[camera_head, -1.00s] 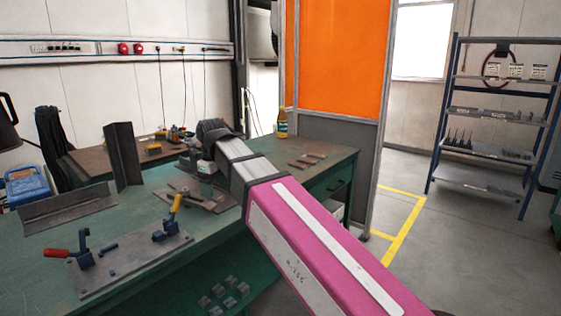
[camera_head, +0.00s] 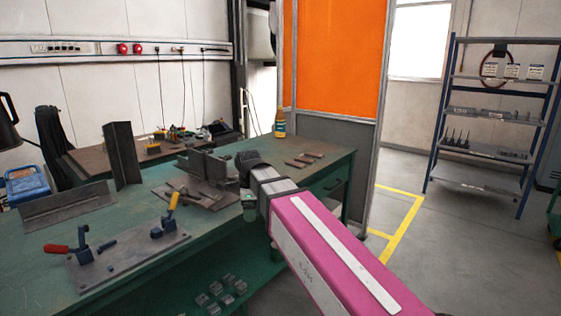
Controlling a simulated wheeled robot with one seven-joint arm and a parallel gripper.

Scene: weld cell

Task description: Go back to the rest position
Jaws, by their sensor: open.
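My arm, with a pink link and a grey forearm, reaches from the lower right over the front edge of the green workbench (camera_head: 150,205). My gripper (camera_head: 249,222) hangs down at the arm's end, near the bench's right front edge. It is small and partly hidden by the arm; it is open, and nothing shows held in it. A dark fixture with upright plates (camera_head: 203,168) stands on the bench just left of my gripper, apart from it.
A clamp plate (camera_head: 125,258) with red and yellow handles lies at the front left. Angle irons (camera_head: 68,204) stand behind it. Flat bars (camera_head: 302,160) and a bottle (camera_head: 280,123) are at the bench's far right. A shelf rack (camera_head: 490,115) stands right; floor between is clear.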

